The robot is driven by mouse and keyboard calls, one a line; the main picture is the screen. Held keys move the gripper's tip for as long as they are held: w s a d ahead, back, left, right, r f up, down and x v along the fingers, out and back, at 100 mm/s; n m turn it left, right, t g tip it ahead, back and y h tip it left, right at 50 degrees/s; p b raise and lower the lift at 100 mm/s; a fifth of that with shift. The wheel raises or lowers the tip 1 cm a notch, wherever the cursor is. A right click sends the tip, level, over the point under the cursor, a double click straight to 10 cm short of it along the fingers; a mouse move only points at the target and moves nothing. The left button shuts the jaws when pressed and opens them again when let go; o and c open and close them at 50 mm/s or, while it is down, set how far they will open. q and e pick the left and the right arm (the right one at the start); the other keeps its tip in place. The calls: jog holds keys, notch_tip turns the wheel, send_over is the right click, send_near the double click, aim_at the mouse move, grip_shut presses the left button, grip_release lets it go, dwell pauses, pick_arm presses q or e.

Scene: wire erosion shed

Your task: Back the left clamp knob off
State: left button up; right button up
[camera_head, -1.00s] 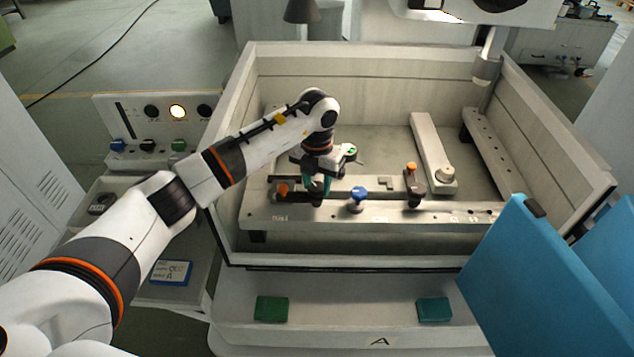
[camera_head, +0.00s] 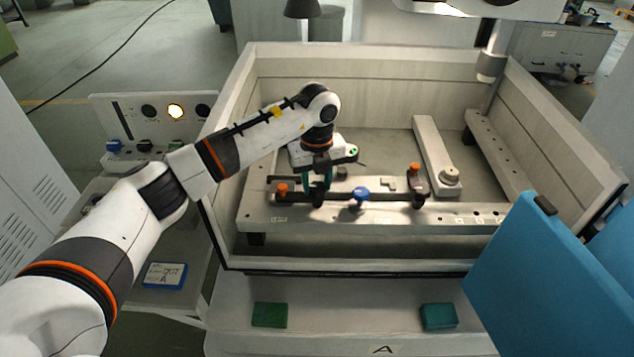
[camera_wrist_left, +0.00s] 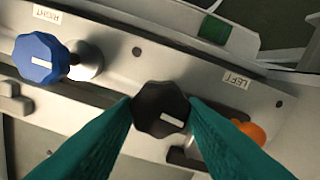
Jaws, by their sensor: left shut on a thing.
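The black left clamp knob (camera_wrist_left: 161,108), with a white mark line, sits on the pale rail by the LEFT label (camera_wrist_left: 237,80). My left gripper (camera_wrist_left: 160,115) points down with its two teal fingertips on either side of the knob, shut on it. In the head view the gripper (camera_head: 317,188) is over the left part of the rail (camera_head: 340,214), and its fingers partly hide the black knob (camera_head: 318,199). The blue knob (camera_wrist_left: 42,58) by the RIGHT label stands apart; it also shows in the head view (camera_head: 360,195). My right gripper is not in view.
Orange knobs stand at the left (camera_head: 283,189) and right (camera_head: 414,169) of the rail. High tank walls (camera_head: 400,68) surround the work area. A blue panel (camera_head: 550,275) fills the front right. A control panel (camera_head: 150,130) stands left, behind my arm.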

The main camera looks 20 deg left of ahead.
aim_at(317, 185)
pick_arm(q)
jog(key=shift+r+n, duration=0.1)
jog(key=shift+n, duration=0.3)
jog(key=o, duration=1)
jog(key=shift+r+b, duration=0.35)
jog(key=shift+r, duration=0.05)
notch_tip(317, 185, up, 11)
jog(key=b, duration=0.3)
jog(key=shift+r, duration=0.1)
